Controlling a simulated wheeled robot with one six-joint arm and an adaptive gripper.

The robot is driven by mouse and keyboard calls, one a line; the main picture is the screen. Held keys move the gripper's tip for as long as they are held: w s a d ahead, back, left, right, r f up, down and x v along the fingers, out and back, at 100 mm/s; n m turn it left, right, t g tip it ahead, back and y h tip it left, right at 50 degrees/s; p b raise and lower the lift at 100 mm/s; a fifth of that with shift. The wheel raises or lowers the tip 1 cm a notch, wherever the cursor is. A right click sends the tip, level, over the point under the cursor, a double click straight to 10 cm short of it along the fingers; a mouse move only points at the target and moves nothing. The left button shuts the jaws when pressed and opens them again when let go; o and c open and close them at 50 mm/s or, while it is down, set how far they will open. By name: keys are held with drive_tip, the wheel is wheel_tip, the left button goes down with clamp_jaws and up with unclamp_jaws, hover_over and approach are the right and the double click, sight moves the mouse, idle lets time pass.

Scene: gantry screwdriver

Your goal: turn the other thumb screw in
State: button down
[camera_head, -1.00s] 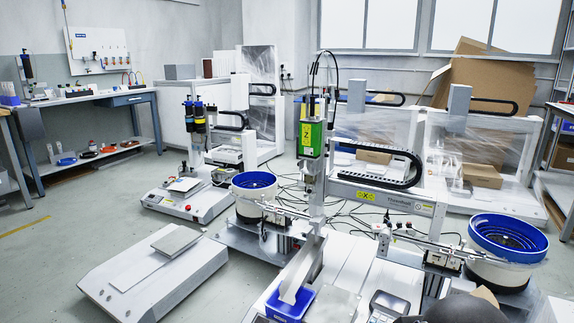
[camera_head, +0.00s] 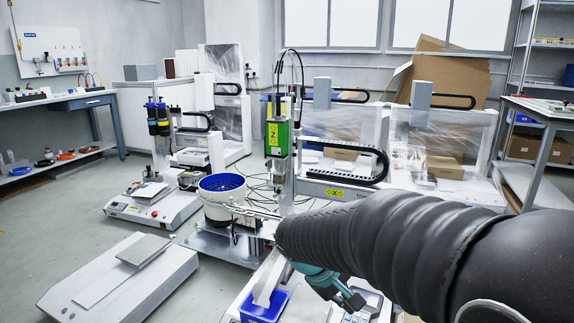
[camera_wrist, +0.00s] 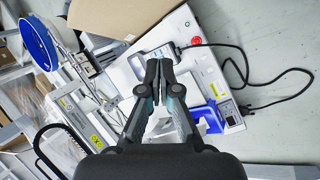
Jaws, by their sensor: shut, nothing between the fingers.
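The gantry screwdriver has a green spindle unit (camera_head: 279,139) with a yellow Z label, upright above its white base. No thumb screw can be made out in either view; any on the gantry is too small to tell or hidden behind my arm. My gripper (camera_head: 352,301) shows small at the bottom of the head view, over the front of the machine. In the wrist view, my gripper (camera_wrist: 158,66) has its fingertips together, shut with nothing held. Below it lies the white machine base (camera_wrist: 208,72) with a handheld control unit (camera_wrist: 143,62) partly behind the fingers.
A blue tray (camera_head: 264,306) sits at the machine's front; a blue-rimmed feeder bowl (camera_head: 222,184) stands left of the spindle. In the wrist view are a red button (camera_wrist: 196,41), black cables and cardboard (camera_wrist: 115,15).

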drive_tip(key=w+a+f+n+t+h, duration=0.35)
drive_tip(key=w+a+f, duration=0.35)
drive_tip(key=a+f, duration=0.25)
drive_tip(key=w+a+f+n+t+h, duration=0.2)
drive_tip(key=w+a+f+n, duration=0.3)
drive_tip(key=w+a+f, duration=0.4)
drive_tip(key=s+a+f+n+t+y, duration=0.1)
drive_tip(key=s+a+f+n+t, duration=0.1)
drive_tip(key=a+f, duration=0.3)
drive_tip(key=s+a+f+n+t+y, duration=0.2)
drive_tip(key=s+a+f+n+t, duration=0.1)
drive_tip(key=f, duration=0.9)
drive_tip(key=s+a+f+n+t+y, duration=0.1)
drive_tip(key=a+f+n+t, duration=0.3)
drive_tip(key=a+f, duration=0.4)
drive_tip(key=shift+s+f+n+t+y, duration=0.25)
drive_tip(key=shift+s+f+n, duration=0.3)
drive_tip(key=shift+s+n, duration=0.15)
drive_tip(key=shift+f, duration=0.2)
drive_tip(key=shift+w, duration=0.15)
drive_tip(key=x, duration=0.5)
drive_tip(key=shift+w+d+f, duration=0.15)
drive_tip(key=shift+w+d, duration=0.2)
drive_tip(key=shift+w, duration=0.35)
